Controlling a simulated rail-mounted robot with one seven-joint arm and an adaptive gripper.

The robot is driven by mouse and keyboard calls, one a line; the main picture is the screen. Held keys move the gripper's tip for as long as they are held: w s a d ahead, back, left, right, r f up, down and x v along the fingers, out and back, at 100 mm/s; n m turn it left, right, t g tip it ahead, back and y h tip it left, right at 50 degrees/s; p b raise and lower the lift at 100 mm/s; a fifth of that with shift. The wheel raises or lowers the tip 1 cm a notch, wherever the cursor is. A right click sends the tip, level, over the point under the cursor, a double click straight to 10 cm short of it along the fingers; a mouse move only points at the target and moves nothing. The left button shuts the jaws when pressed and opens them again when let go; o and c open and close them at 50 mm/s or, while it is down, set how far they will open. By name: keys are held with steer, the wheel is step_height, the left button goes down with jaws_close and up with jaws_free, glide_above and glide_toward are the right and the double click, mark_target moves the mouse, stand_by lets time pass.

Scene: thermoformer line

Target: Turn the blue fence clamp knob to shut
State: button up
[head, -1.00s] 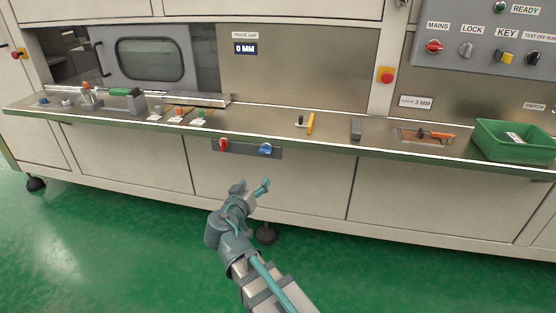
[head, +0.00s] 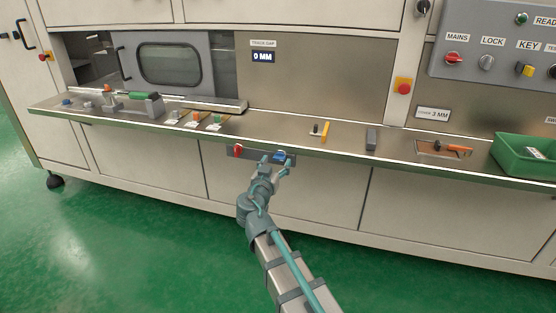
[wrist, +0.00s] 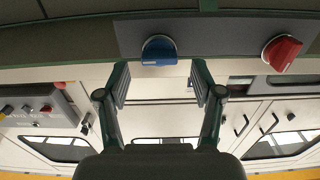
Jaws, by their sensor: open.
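The blue fence clamp knob (head: 279,155) is on a grey plate under the front edge of the bench, to the right of a red knob (head: 238,150). My gripper (head: 276,163) is open, just in front of the blue knob and partly covering it in the head view. In the wrist view the blue knob (wrist: 159,49) lies ahead of the gap between my two spread fingers (wrist: 160,76). Its bar looks roughly level there. Nothing is between the fingers, and I see no contact with the knob.
The red knob (wrist: 282,53) sits close beside the blue one on the same plate (wrist: 220,35). The bench edge (head: 350,156) overhangs just above. A green bin (head: 522,158) and an orange-handled tool (head: 455,149) are farther right. The floor in front is clear.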

mark_target(279, 158)
steer(key=shift+x, duration=1.3)
steer(key=shift+c, duration=0.2)
steer(key=c, duration=1.1)
